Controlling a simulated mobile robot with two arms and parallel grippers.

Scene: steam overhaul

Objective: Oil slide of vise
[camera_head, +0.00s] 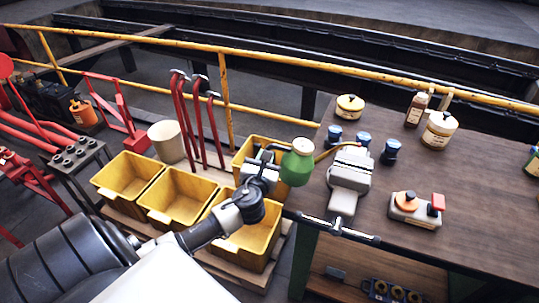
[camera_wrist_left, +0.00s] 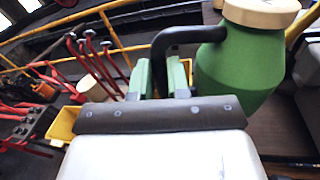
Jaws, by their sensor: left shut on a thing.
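A green oil can (camera_head: 297,165) with a cream cap and thin copper spout (camera_head: 330,151) is held at the left edge of the workbench. My left gripper (camera_head: 266,162) is shut on its black handle; the wrist view shows the gripper fingers (camera_wrist_left: 161,76) around the handle beside the can's green body (camera_wrist_left: 240,62). The can looks roughly upright. The grey vise (camera_head: 349,181) stands on the bench just right of the can, its handle bar toward the front edge. The spout reaches over the far part of the vise; whether its tip touches is unclear. My right gripper is out of view.
Yellow bins (camera_head: 130,176) and red levers (camera_head: 182,120) stand left. A yellow rail runs behind.

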